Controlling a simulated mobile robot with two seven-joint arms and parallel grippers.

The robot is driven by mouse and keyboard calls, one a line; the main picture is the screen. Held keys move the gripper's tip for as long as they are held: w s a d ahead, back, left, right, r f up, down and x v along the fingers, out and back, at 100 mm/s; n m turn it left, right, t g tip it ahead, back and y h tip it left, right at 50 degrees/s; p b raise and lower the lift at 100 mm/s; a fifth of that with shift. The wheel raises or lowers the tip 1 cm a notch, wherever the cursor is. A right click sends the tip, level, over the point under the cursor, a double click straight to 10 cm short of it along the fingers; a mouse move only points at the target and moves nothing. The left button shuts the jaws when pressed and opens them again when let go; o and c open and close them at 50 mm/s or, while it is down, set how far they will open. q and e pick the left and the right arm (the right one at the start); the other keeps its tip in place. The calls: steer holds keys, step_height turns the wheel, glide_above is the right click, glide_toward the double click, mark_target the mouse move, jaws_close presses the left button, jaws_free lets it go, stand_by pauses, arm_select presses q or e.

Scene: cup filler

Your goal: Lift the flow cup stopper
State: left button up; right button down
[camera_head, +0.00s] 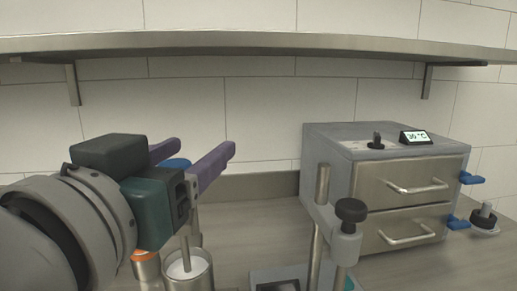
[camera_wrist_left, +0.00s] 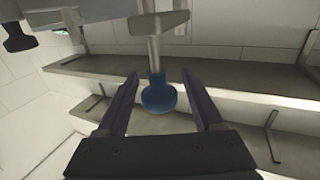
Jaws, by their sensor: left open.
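A blue knob (camera_wrist_left: 157,95) on a thin metal stem shows in the left wrist view; it looks like the stopper's top. The stem runs to a grey block (camera_wrist_left: 160,22) at the top of that view. My left gripper (camera_wrist_left: 160,88) is open, with the knob between its purple fingers and a gap on both sides. In the head view my left gripper (camera_head: 204,146) points toward the back wall, and a bit of the blue knob (camera_head: 177,163) shows between the fingers. My gripper hides the rest. My right gripper is not in view.
A metal cup (camera_head: 203,272) with pale contents and an orange-rimmed container (camera_head: 146,257) stand below my left gripper. A stand with a black clamp knob (camera_head: 351,209) is right of centre. A two-drawer heater (camera_head: 405,185) stands at right. A shelf (camera_head: 250,42) runs above.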

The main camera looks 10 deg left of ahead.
arm_select(q)
steer(key=s+a, duration=0.1)
steer(key=s, duration=0.9)
steer(key=shift+b, duration=0.3)
steer(key=shift+w+a, duration=0.1)
steer(key=s+a+f+g+y+p, duration=0.2)
steer(key=s+a+f+g+p, duration=0.4)
steer(key=s+f+g+p, duration=0.6)
step_height(320, 180, up, 38)
steer(key=s+g+p, duration=0.1)
steer(key=g+p, duration=0.1)
steer(key=p, duration=3.3)
steer(key=shift+a+r+m, duration=0.15)
steer(key=shift+r+m, duration=0.1)
steer(key=shift+m, duration=0.15)
